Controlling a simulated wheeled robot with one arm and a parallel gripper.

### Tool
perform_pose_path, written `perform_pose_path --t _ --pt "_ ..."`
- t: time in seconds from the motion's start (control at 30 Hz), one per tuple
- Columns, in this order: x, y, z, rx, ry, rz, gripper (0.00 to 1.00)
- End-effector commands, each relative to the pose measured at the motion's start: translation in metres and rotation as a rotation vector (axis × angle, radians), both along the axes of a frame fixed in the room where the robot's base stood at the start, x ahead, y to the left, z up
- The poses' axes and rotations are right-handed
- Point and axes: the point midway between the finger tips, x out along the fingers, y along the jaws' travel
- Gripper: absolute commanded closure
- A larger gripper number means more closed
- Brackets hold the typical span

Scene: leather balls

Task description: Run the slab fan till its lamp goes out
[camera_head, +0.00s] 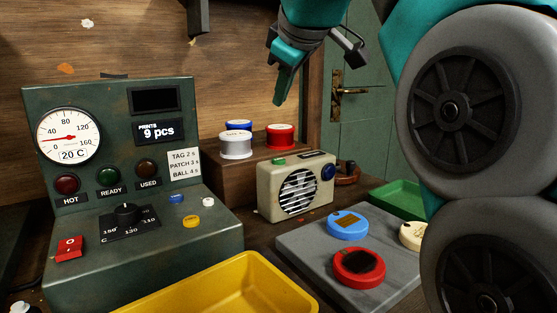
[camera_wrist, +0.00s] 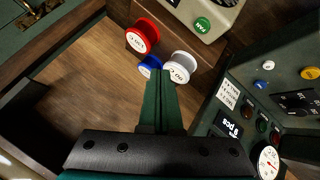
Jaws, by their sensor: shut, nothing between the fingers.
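The fan (camera_head: 294,188) is a cream box with a dark round grille, a blue knob (camera_head: 328,172) on its right side and a green button (camera_head: 278,161) on top. In the wrist view its top (camera_wrist: 212,12) shows at the upper edge, with the green button (camera_wrist: 202,25) marked with lettering I cannot read surely. I cannot make out a lit lamp on it. The grey slab (camera_head: 300,247) lies in front of it. My gripper (camera_head: 279,102) hangs in the air above the spools and fan, apart from both. Its fingers (camera_wrist: 161,76) are shut and empty.
Red (camera_head: 280,137), white (camera_head: 236,146) and blue (camera_head: 238,125) spools stand on a wooden block left of the fan. A green control box (camera_head: 120,185) stands at left. A yellow tray (camera_head: 250,285) is in front. Blue (camera_head: 347,220) and red (camera_head: 359,281) discs lie on the slab.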

Motion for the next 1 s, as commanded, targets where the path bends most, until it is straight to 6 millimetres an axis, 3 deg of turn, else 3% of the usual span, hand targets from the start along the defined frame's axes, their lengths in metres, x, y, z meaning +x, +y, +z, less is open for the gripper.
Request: perform_pose_path --t 0.6,1.0 --pt "-0.001 0.000 -0.074 0.000 0.001 0.000 1.00" --pt "0.000 0.000 -0.083 0.000 0.001 0.000 1.00"
